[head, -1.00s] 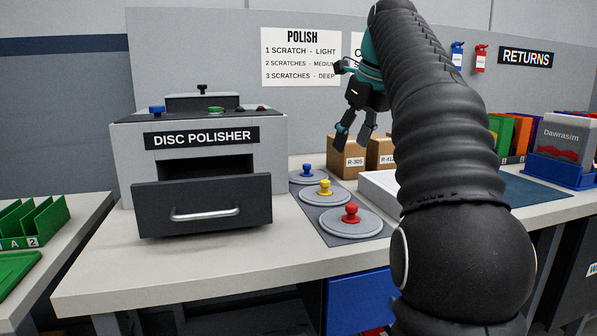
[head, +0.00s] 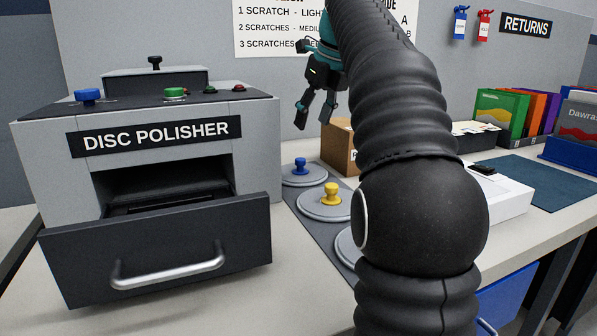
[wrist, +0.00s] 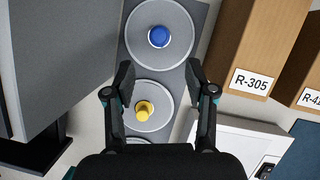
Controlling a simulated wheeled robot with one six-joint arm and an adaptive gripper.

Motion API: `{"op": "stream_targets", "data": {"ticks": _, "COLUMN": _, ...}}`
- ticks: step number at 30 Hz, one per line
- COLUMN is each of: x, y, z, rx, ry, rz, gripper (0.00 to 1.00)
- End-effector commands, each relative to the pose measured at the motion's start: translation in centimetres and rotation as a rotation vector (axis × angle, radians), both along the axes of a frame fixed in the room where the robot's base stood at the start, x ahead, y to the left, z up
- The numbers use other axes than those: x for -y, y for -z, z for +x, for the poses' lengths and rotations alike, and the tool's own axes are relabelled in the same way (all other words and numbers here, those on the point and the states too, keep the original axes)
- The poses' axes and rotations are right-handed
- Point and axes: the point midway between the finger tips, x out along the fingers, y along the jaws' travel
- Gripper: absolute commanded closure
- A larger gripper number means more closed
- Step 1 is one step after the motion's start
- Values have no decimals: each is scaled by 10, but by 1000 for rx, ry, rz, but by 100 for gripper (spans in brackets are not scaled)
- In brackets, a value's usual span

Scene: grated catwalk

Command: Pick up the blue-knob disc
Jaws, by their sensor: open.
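The blue-knob disc (head: 302,174) is a flat grey round disc with a blue knob in its middle. It lies at the far end of a dark grey mat (head: 320,228). It shows whole in the wrist view (wrist: 174,58), ahead of my fingertips. My gripper (head: 312,112) is open and empty, in the air above the disc. In the wrist view its two fingers (wrist: 160,80) stand apart, level with the gap between the blue-knob disc and the yellow-knob disc (wrist: 139,118). The yellow-knob disc also shows in the head view (head: 315,204).
The disc polisher (head: 155,150) stands left of the mat with its drawer (head: 160,250) pulled out. A cardboard box (head: 338,147) stands right of the blue-knob disc, labelled R-305 in the wrist view (wrist: 245,45). A white box (head: 505,195) is farther right. My arm hides most of a third disc (head: 346,248).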

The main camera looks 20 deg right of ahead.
Motion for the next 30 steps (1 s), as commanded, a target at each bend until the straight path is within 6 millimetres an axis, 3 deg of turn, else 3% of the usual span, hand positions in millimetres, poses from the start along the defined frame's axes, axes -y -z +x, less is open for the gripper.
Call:
{"op": "stream_targets", "data": {"ticks": 9, "x": -5, "y": 46, "z": 18, "rx": -2, "ry": 1, "rz": 1, "gripper": 45}}
{"op": "stream_targets", "data": {"ticks": 17, "x": -5, "y": 61, "z": 22, "rx": -1, "ry": 2, "rz": 0, "gripper": 45}}
{"op": "stream_targets", "data": {"ticks": 24, "x": -8, "y": 93, "z": 31, "rx": -2, "ry": 3, "rz": 1, "gripper": 45}}
{"op": "stream_targets", "data": {"ticks": 30, "x": -9, "y": 104, "z": 36, "rx": 0, "ry": 2, "rz": 0, "gripper": 45}}
